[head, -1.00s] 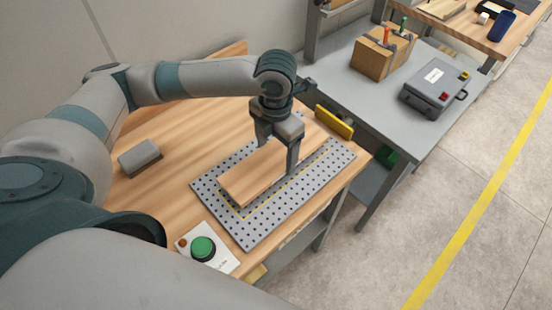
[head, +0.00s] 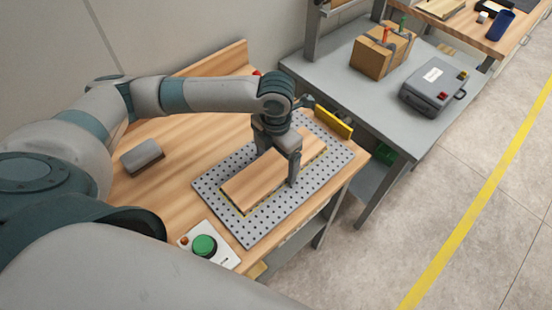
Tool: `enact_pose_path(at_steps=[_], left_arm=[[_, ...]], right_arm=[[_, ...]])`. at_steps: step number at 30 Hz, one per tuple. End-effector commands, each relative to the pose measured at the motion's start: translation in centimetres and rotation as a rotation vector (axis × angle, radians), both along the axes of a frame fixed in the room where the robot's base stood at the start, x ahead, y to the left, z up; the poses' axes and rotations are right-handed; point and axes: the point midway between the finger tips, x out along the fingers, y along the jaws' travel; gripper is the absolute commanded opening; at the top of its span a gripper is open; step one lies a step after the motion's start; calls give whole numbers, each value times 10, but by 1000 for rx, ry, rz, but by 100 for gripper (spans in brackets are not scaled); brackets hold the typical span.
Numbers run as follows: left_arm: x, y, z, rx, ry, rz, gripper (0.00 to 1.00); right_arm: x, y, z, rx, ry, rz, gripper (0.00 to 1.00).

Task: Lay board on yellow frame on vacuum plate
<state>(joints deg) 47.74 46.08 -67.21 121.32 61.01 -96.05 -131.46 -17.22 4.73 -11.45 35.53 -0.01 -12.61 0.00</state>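The board (head: 257,181) is a flat, light wooden rectangle over the grey perforated vacuum plate (head: 248,232) on the wooden bench. My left gripper (head: 278,168) straddles the board from above, one finger at each long side, and appears shut on it. The yellow frame (head: 246,214) shows only as a thin line along the board's near edges; the board hides the rest. The board lies flat, very low over the frame; I cannot tell whether it fully touches. My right gripper is not in view.
A green button on a white panel (head: 222,258) sits at the plate's near left. A grey block (head: 142,157) lies at left. A yellow block (head: 333,123) stands behind the plate. A grey table at right holds a cardboard box (head: 382,54) and a grey case (head: 433,87).

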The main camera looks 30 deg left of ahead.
Motion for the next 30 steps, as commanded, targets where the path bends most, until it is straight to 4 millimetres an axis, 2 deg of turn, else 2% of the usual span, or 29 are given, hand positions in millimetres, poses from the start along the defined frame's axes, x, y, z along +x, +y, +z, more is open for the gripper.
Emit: enact_pose_path(at_steps=[10, 16, 23, 30], left_arm=[[0, 0, 1, 0, 0, 0, 93], [1, 0, 10, -1, -2, 0, 93], [2, 0, 40, -1, -5, 0, 93], [2, 0, 84, -1, -6, 0, 93]], right_arm=[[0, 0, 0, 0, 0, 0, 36], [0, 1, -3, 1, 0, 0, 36], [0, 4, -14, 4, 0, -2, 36], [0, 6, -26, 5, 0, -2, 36]])
